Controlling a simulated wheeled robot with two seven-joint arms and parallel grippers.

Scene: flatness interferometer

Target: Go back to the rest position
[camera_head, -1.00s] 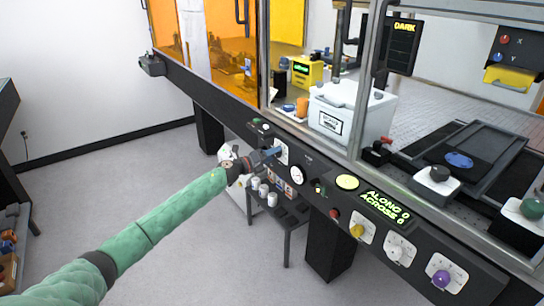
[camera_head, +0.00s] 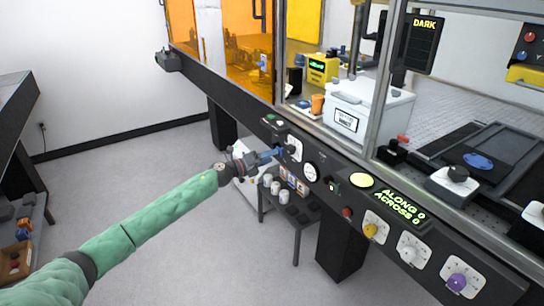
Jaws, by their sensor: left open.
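My left arm, in a green sleeve, comes in from the lower left of the head view. My left gripper (camera_head: 268,156) is at the front panel (camera_head: 327,182) of the interferometer bench. My right gripper is not in view.
Yellow (camera_head: 370,230), white (camera_head: 409,254) and purple (camera_head: 457,282) knobs line the panel. A display (camera_head: 399,205) reads "ALONG 0, ACROSS 0". A low stand (camera_head: 296,217) with small containers is below the gripper. Open floor (camera_head: 190,235) lies left of it.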

